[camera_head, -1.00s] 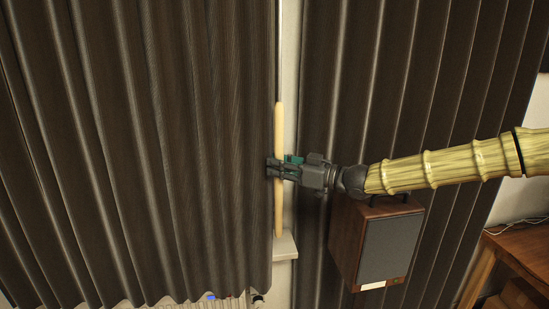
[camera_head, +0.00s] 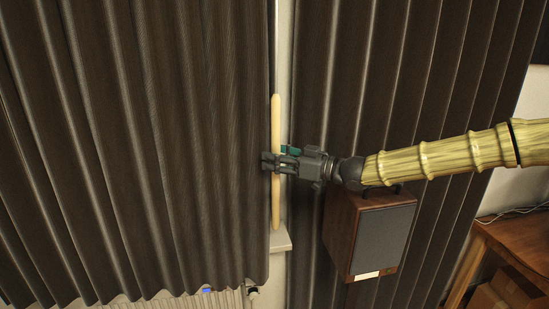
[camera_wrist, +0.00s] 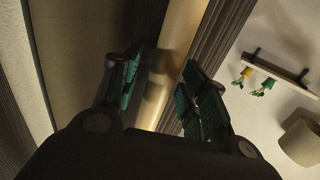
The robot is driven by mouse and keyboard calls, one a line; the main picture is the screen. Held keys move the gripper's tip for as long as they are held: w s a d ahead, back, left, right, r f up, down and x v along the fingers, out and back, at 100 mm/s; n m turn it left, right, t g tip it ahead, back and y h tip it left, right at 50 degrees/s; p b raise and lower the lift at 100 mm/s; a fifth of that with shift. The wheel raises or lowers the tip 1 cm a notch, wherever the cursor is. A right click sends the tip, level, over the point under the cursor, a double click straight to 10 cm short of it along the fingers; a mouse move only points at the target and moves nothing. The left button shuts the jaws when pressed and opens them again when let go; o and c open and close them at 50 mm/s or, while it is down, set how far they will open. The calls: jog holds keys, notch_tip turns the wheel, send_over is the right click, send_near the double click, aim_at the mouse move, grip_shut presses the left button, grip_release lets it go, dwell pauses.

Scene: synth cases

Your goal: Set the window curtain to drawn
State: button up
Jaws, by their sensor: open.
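The dark brown window curtain hangs in two panels in the head view, a wide left panel (camera_head: 140,140) and a right panel (camera_head: 420,90). A narrow pale gap (camera_head: 284,70) shows between them. A pale wooden draw rod (camera_head: 275,110) hangs upright at the left panel's inner edge; it also shows in the wrist view (camera_wrist: 181,40). My gripper (camera_head: 270,163) reaches in from the right at the rod's middle. In the wrist view its green-padded fingers (camera_wrist: 155,92) are apart, one on each side of the rod. Whether either pad touches the rod, I cannot tell.
A wooden speaker (camera_head: 372,235) stands below my arm. A sill end (camera_head: 281,240) and a white radiator (camera_head: 215,299) show under the left panel. A wooden desk (camera_head: 515,240) is at the right. A small shelf (camera_wrist: 280,72) with plants shows in the wrist view.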

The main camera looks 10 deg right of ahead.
jog(key=v, duration=0.7)
jog(key=shift+d, duration=0.2)
jog(key=shift+s, duration=0.15)
